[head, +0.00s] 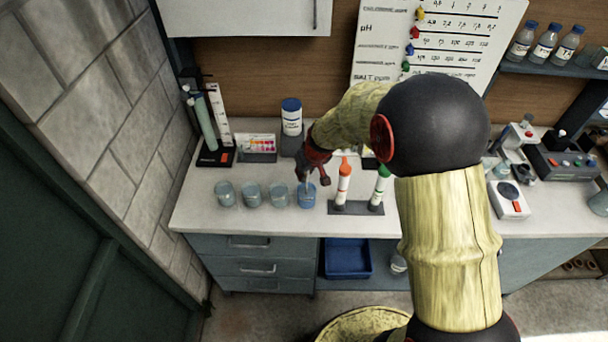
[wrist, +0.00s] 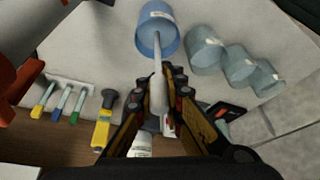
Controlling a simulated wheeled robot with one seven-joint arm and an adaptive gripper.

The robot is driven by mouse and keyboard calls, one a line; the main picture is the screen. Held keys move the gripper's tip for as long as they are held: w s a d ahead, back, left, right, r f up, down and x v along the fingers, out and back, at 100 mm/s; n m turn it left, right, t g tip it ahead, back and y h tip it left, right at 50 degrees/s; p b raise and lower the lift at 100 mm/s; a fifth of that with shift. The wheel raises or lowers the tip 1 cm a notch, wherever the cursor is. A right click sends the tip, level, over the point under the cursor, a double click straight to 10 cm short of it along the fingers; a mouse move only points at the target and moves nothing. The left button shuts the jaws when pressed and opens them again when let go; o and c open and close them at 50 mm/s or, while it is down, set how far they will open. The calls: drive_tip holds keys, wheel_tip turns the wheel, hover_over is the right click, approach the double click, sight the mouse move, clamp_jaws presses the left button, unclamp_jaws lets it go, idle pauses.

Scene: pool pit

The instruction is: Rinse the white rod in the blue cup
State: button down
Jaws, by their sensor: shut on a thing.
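The blue cup (head: 307,197) stands upright on the white counter, at the right end of a row of cups. It also shows at the top of the wrist view (wrist: 148,45). My gripper (head: 311,177) is above the blue cup, pointing down. In the wrist view my gripper (wrist: 160,88) is shut on the white rod (wrist: 158,65). The rod reaches from the fingers over the cup's rim, and its far end shows inside the cup's opening. Whether the tip touches the cup's bottom or wall I cannot tell.
Three greyish clear cups (head: 251,195) stand left of the blue cup. A rack (head: 356,208) with orange-capped and green-capped tubes stands close on its right. Behind are a white jar (head: 291,120) and a colour chart (head: 257,145). The counter's front strip is clear.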

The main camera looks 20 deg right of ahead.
wheel_tip(320, 180, up, 7)
drive_tip(key=p, duration=0.3)
drive_tip(key=shift+f, duration=0.15)
idle(0.4)
drive_tip(key=shift+f, duration=0.1)
idle(0.6)
